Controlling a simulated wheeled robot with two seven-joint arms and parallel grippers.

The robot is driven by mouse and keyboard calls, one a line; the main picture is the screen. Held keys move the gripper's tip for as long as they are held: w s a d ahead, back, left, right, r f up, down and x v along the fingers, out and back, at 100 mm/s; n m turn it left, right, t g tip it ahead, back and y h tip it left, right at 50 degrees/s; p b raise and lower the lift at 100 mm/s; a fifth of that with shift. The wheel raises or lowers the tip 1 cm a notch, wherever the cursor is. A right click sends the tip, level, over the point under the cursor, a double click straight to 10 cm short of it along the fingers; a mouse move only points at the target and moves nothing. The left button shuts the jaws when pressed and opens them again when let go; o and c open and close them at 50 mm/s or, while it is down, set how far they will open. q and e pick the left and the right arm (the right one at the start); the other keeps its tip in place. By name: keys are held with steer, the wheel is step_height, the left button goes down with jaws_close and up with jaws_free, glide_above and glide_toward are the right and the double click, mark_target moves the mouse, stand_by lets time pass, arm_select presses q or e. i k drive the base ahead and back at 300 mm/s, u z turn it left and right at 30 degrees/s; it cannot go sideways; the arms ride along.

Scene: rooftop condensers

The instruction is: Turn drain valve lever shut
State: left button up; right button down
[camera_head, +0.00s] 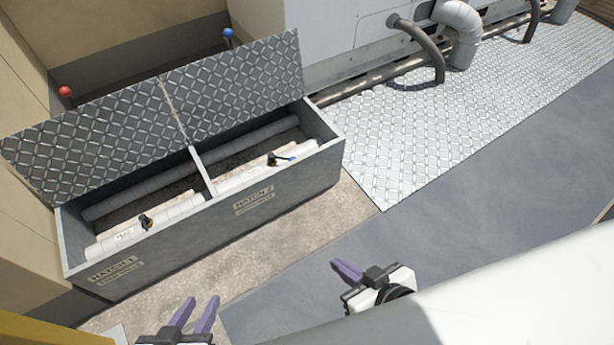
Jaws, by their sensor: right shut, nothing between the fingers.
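A long grey box has two bays, labelled HATCH 1 (112,266) and HATCH 2 (253,195), with small second label lines I cannot read surely. In the right bay, a small valve with a blue lever (287,158) sits on a white pipe (240,180). In the left bay, a dark valve (146,221) sits on another white pipe (180,211); its lever is not clear. My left gripper (201,302) is open and empty, below the box near the bottom edge. My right gripper (342,265) is shut and empty, below and right of the box, apart from both valves.
Two diamond-plate lids (95,135) and (235,85) stand raised behind the bays. A red knob (65,91) and a blue knob (228,32) show behind them. A condenser unit (340,40) stands at the back. Tread plate (440,130) and grey roof (480,205) lie clear to the right.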

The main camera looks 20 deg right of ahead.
mark_target(271, 157)
steer(key=u, duration=1.6)
steer(key=k, duration=0.1)
steer(key=z, duration=2.55)
steer(key=i, duration=1)
steer(key=u, duration=0.85)
steer(key=i, duration=0.6)
steer(key=u, duration=0.55)
